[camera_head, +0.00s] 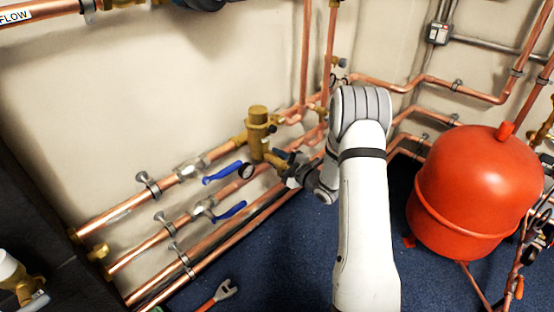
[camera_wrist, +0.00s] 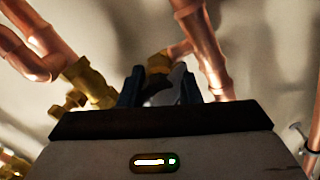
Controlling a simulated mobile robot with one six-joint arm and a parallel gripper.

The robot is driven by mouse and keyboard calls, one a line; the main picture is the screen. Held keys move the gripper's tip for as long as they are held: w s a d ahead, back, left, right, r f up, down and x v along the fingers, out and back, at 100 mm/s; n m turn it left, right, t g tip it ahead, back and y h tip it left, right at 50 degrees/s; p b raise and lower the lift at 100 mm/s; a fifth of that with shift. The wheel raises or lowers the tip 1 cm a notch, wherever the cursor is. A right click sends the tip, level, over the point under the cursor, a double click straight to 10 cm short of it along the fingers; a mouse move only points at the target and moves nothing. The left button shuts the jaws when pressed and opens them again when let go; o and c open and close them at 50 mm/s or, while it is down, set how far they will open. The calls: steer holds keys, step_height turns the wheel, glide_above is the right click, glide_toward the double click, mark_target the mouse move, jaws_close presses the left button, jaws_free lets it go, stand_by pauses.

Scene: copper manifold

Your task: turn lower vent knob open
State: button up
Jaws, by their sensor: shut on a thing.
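My gripper (camera_head: 287,161) is low by the wall pipes, just right of the upright brass fitting (camera_head: 257,135). In the wrist view its two dark fingers (camera_wrist: 160,92) are closed on a small grey knob (camera_wrist: 168,88), which looks like the lower vent knob. Brass (camera_wrist: 158,62) shows just behind the knob. The knob's turn position cannot be told. In the head view my gripper and wrist hide the knob.
Copper pipes (camera_head: 150,240) with blue lever handles (camera_head: 222,172) run along the wall at left. A red tank (camera_head: 475,195) stands at right. A wrench (camera_head: 220,294) lies on the blue floor (camera_head: 285,270). In the wrist view, a copper pipe (camera_wrist: 205,50) rises close beside the right finger.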

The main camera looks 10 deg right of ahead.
steer(key=shift+s+a+f, duration=0.1)
steer(key=shift+f, duration=0.1)
steer(key=o, duration=1)
steer(key=shift+r, duration=0.15)
steer(key=shift+c, duration=0.2)
steer(key=p+v, duration=0.2)
steer(key=v, duration=0.5)
steer(key=shift+s+d+p, duration=0.25)
steer(key=shift+d+p, duration=0.05)
steer(key=shift+p, duration=0.05)
